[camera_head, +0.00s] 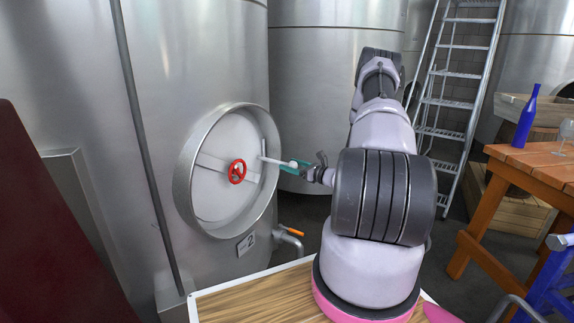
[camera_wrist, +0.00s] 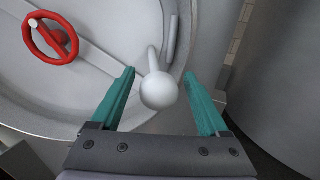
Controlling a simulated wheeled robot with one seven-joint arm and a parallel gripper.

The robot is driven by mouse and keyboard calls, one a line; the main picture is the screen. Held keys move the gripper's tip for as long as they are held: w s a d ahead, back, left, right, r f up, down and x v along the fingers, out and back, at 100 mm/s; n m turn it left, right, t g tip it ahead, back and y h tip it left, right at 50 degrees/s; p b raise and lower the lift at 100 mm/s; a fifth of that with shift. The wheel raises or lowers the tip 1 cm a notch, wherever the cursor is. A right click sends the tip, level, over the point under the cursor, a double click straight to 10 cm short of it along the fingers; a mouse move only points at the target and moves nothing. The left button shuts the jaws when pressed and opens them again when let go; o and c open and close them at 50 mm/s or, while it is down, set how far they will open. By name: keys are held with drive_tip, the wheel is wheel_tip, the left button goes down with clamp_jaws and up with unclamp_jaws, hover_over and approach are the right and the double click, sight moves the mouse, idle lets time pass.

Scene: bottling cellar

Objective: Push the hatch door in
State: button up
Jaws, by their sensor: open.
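The round hatch door (camera_head: 216,196) is set in a raised ring on the big steel tank, with a red handwheel (camera_head: 237,171) at its middle. A pale bar handle with a round knob (camera_head: 292,164) sticks out from the door's right side. In the wrist view the knob (camera_wrist: 159,90) lies between the two teal fingers of my gripper (camera_wrist: 161,98), with a gap on each side. My gripper (camera_head: 296,167) is open at the knob. The red handwheel (camera_wrist: 51,38) shows at the upper left of the wrist view. The door appears seated within its ring; a slight gap cannot be told.
A pipe with an orange-handled valve (camera_head: 294,232) and a number plate (camera_head: 246,244) sit below the hatch. A wooden table (camera_head: 540,165) with a blue bottle (camera_head: 527,115) and a glass (camera_head: 566,132) stands at right. A ladder (camera_head: 452,100) stands behind.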

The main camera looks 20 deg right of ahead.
drive_tip(key=shift+x, duration=1.1)
clamp_jaws()
drive_tip(key=shift+a, duration=0.1)
